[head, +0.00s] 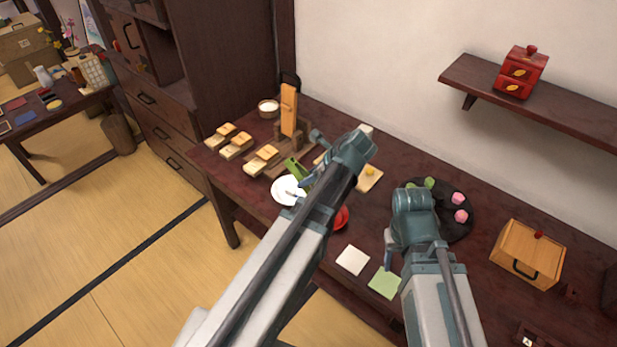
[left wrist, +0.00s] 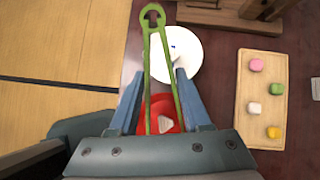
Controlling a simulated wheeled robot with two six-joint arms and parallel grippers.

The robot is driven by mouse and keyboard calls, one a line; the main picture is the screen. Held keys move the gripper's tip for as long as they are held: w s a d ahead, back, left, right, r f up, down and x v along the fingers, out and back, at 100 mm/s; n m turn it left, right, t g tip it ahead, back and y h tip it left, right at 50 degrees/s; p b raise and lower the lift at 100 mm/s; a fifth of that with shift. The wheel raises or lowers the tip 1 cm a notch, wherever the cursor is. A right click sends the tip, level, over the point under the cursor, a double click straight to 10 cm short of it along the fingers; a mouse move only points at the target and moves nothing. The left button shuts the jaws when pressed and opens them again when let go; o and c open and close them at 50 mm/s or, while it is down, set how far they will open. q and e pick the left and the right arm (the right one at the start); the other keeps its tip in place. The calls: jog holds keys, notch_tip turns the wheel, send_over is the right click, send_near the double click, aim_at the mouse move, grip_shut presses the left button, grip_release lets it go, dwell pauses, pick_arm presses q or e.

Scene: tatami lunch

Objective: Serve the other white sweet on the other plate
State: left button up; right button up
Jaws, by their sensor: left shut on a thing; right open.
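My left gripper (left wrist: 160,92) is shut on the green tongs (left wrist: 152,42), which also show in the head view (head: 296,169). A white sweet (left wrist: 166,123) appears between the tongs' lower ends, over the red plate (left wrist: 182,112); I cannot tell whether it is gripped or resting. The red plate is mostly hidden by my left arm in the head view (head: 342,216). The white plate (left wrist: 190,65) lies beside it, also in the head view (head: 283,196). Another white sweet (left wrist: 254,108) sits on the wooden board (left wrist: 247,134). My right gripper (head: 389,254) is open and empty.
The board also bears pink, green and yellow sweets. A dark round tray (head: 461,232) with green and pink sweets lies behind my right gripper. White (head: 353,260) and green (head: 385,282) paper squares lie at the front. A wooden box (head: 527,254) stands at right.

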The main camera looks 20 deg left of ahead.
notch_tip(320, 180, up, 8)
jog(key=p, duration=0.7)
jog(key=shift+r, duration=0.25)
